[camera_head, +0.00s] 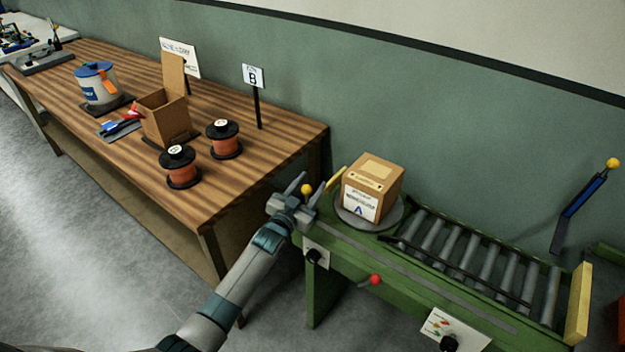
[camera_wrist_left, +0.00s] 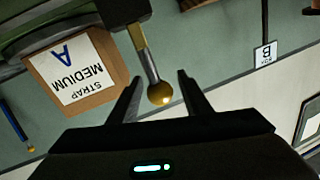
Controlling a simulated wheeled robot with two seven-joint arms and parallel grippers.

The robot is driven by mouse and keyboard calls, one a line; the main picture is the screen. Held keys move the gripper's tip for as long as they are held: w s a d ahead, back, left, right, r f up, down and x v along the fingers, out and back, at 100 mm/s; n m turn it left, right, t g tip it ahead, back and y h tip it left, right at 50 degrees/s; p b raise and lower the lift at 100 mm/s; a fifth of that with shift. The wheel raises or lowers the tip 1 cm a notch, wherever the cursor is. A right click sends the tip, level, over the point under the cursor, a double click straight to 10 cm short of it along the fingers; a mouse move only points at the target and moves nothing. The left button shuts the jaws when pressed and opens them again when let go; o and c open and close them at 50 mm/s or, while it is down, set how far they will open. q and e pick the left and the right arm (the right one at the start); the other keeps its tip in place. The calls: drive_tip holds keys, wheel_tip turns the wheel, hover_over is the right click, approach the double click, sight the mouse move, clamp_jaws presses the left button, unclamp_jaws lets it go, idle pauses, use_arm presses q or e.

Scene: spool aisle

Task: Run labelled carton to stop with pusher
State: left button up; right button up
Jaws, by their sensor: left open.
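The labelled carton (camera_head: 372,188) is a brown box with a white label marked A. It stands upright on a round grey plate (camera_head: 368,217) at the left end of the green roller conveyor. The carton also shows in the left wrist view (camera_wrist_left: 75,68). The pusher's yellow ball knob (camera_head: 306,188) is just left of the carton; its yellow bar (camera_head: 336,178) lies beside the plate. My left gripper (camera_head: 303,187) is open around the knob, which shows between the fingers in the left wrist view (camera_wrist_left: 160,94); contact cannot be told. A yellow end board (camera_head: 578,303) stands at the conveyor's right end.
The rollers (camera_head: 470,252) between carton and end board are clear. The wooden table (camera_head: 230,190) at left holds spools (camera_head: 180,166), an open box (camera_head: 163,118) and a bucket (camera_head: 97,85).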

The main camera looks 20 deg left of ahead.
use_arm(q)
drive_tip(key=shift+w+d, duration=0.15)
drive_tip(key=shift+w, duration=0.7)
clamp_jaws()
